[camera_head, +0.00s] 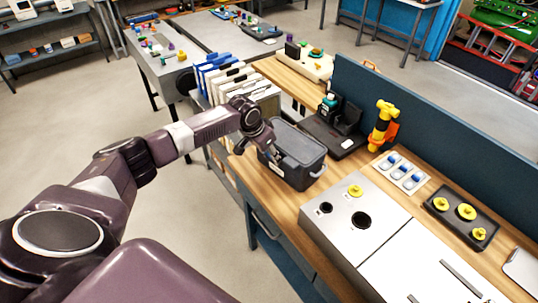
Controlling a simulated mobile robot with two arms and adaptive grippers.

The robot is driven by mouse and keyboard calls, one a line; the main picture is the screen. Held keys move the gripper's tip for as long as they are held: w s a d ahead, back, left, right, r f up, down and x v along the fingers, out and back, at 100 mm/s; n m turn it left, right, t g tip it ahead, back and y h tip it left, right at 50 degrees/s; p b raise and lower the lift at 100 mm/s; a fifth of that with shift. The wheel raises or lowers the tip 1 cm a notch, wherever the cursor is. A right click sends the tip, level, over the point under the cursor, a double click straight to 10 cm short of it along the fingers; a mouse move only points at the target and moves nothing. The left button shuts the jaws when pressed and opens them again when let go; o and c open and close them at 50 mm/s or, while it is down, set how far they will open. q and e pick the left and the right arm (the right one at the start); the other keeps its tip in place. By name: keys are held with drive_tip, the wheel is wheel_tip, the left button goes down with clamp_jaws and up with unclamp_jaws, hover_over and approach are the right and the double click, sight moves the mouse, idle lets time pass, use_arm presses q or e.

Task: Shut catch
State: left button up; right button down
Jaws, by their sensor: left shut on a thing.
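A dark grey lidded box (299,157) stands on the wooden bench with its lid down. My left gripper (270,149) is at the box's left side, by the upper rim. It is shut on what looks like the catch there. The gripper covers most of the catch, so its position is hard to tell. My right gripper is not in view.
A grey metal panel (345,250) with round holes and a yellow knob lies right of the box. A black tray (462,211) with yellow pieces, a yellow tool (382,125) and a black stand (335,128) are on the bench. White and blue binders (228,80) stand behind the gripper. A dark blue partition (430,125) closes the bench's far side.

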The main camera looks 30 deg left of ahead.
use_arm(q)
drive_tip(key=shift+w+d+r+g, duration=0.15)
drive_tip(key=shift+w+g, duration=0.15)
drive_tip(key=shift+g, duration=0.3)
drive_tip(key=shift+y, duration=0.3)
drive_tip(key=o, duration=0.8)
drive_tip(key=shift+w, duration=0.1)
drive_tip(key=shift+o, duration=0.2)
drive_tip(key=v, duration=1.1)
drive_tip(key=shift+r, duration=0.45)
drive_tip(key=shift+f, duration=0.1)
